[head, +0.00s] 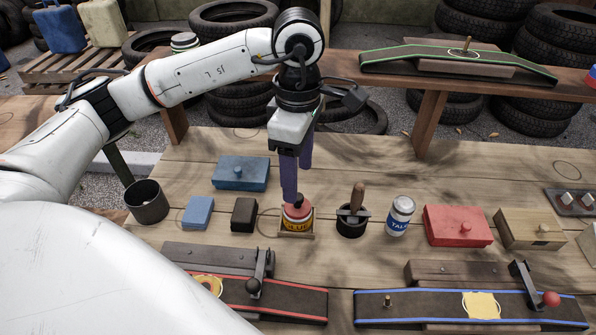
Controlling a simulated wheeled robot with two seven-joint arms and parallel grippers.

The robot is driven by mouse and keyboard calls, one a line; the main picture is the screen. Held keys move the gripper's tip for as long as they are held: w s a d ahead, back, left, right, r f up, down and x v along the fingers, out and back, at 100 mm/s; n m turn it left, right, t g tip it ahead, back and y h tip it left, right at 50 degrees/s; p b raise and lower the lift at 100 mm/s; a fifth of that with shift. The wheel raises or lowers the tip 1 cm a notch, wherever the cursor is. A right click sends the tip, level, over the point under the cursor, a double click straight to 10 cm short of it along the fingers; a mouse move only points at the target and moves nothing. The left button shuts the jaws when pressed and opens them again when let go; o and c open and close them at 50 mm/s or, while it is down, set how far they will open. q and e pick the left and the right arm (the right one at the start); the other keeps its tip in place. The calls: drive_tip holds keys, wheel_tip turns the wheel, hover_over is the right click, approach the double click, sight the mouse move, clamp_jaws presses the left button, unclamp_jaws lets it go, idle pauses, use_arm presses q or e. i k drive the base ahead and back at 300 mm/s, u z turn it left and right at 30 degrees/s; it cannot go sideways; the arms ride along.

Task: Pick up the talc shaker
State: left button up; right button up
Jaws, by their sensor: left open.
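The talc shaker (400,216) is a small white and blue can with a grey top and the word TALC on it. It stands on the wooden table, tilted in the picture, between a dark pot with a brush and a red box. My left gripper (290,190) has purple fingers pointing down. It is open, just over a red-topped yellow glue tin (297,215), left of the talc shaker. I cannot tell whether the fingers touch the tin. My right gripper is not in view.
The dark pot with a wooden-handled brush (352,221) stands between the glue tin and the talc shaker. The red box (458,226) is close on the shaker's right. A blue box (240,172) lies behind left.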

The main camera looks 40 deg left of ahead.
sight(401, 210)
drive_tip(key=k, duration=1.5)
